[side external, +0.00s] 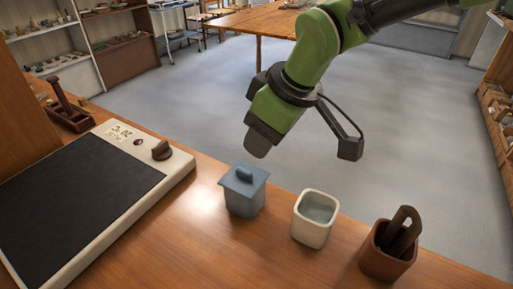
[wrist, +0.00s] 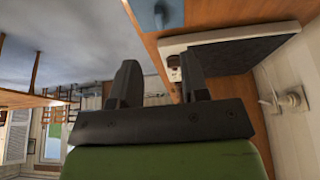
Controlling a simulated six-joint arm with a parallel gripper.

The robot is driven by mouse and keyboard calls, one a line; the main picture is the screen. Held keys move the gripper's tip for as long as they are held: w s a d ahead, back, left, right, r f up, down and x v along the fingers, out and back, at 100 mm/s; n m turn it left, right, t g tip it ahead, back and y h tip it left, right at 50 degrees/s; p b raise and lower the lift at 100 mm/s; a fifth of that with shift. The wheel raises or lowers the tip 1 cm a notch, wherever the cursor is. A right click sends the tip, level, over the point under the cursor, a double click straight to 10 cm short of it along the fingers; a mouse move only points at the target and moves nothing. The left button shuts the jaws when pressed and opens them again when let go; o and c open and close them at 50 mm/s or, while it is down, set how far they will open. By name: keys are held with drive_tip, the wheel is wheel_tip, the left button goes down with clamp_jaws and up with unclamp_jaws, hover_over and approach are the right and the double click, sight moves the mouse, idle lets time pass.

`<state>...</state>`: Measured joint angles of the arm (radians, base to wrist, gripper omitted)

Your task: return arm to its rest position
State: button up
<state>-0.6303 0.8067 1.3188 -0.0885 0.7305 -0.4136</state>
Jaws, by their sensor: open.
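My gripper (side external: 262,140) hangs in the air above the back edge of the table, up and slightly right of a blue-grey lidded jar. In the wrist view my gripper (wrist: 160,84) shows two dark fingers standing apart with nothing between them. The blue-grey jar (side external: 243,197) stands upright on the table with its knobbed lid on top. The gripper is apart from it. A blue piece at the top of the wrist view (wrist: 165,14) seems to be this jar, partly cut off.
A white open cup (side external: 314,220) and a brown pot (side external: 387,250) holding dark items stand to the right. A flat device with a black top (side external: 75,200) and a knob fills the left. Space above the table is clear.

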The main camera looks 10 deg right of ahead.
drive_tip(key=shift+s+d+r, duration=0.15)
drive_tip(key=shift+r, duration=0.2)
idle(0.3)
drive_tip(key=s+d+r+m+t, duration=0.1)
drive_tip(key=s+d+r+m, duration=0.2)
drive_tip(key=d+r, duration=0.35)
drive_tip(key=s+d+r+m+t, duration=0.1)
drive_tip(key=s+d+r+m, duration=0.15)
drive_tip(key=d+r, duration=0.45)
drive_tip(key=s+d+m+t, duration=0.1)
drive_tip(key=s+d+m, duration=0.3)
drive_tip(key=s, duration=0.4)
drive_tip(key=s+d+m+t+h, duration=0.1)
drive_tip(key=s+d+m, duration=0.2)
drive_tip(key=s+d, duration=0.4)
drive_tip(key=shift+s+f+m, duration=0.15)
drive_tip(key=shift+s+m, duration=0.2)
drive_tip(key=shift+s, duration=0.05)
